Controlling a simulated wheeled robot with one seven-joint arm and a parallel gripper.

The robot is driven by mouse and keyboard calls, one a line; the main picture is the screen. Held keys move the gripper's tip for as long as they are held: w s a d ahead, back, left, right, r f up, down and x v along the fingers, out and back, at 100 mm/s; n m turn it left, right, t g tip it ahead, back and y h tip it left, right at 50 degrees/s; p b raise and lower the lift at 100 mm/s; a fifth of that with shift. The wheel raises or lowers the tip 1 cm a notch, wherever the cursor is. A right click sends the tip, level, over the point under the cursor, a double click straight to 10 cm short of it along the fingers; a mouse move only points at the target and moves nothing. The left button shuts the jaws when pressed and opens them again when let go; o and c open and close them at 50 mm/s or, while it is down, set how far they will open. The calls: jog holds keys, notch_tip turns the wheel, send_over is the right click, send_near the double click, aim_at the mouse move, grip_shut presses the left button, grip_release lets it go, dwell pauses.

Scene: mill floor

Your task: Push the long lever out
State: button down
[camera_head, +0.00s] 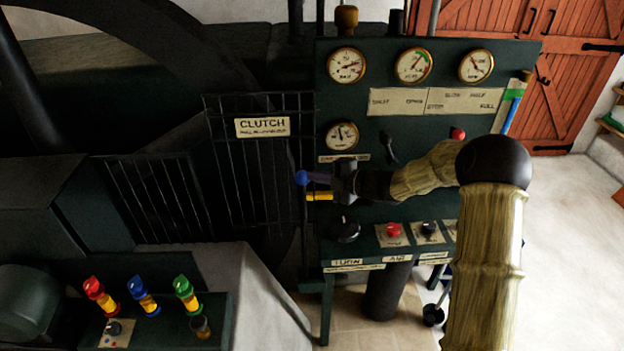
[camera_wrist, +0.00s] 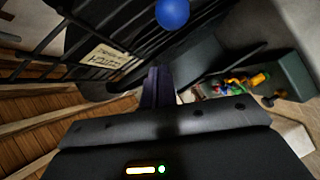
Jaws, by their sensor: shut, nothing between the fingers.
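The long lever appears to be the dark upright rod (camera_head: 304,226) with a blue ball knob (camera_head: 302,178), standing between the clutch guard and the control panel. The knob also shows at the top of the wrist view (camera_wrist: 172,13). My gripper (camera_head: 314,178) points left, its fingertips right beside the knob in the head view. In the wrist view my dark fingers (camera_wrist: 158,74) are together and empty, with the knob beyond their tips. I cannot tell whether they touch the lever. Most of its rod is dark and hard to make out.
A barred guard with a CLUTCH sign (camera_head: 262,127) stands left of the lever. The green panel (camera_head: 440,125) with gauges is behind my arm. A low console (camera_head: 215,325) with red, blue and green handles is at lower left. Open floor (camera_head: 572,230) lies right.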

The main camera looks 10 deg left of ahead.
jog(key=s+d+m+t+h+b, duration=0.1)
jog(key=s+d+m+h, duration=0.5)
jog(key=d+m, duration=0.3)
jog(key=s+d+m+t+h+b, duration=0.1)
jog(key=s+d+m+t+h, duration=0.1)
jog(key=s+d+m+h, duration=0.5)
jog(key=s+d+f+m+g, duration=0.2)
jog(key=s+m, duration=0.3)
jog(key=s, duration=0.3)
jog(key=s+d+f+m+g+h, duration=0.1)
jog(key=s+m+g, duration=0.3)
jog(key=s, duration=0.5)
jog(key=d+m, duration=0.1)
jog(key=m, duration=0.1)
jog(key=shift+s+d+f+m, duration=0.3)
jog(key=shift+f, duration=0.1)
jog(key=shift+w, duration=0.1)
jog(key=shift+d, duration=0.15)
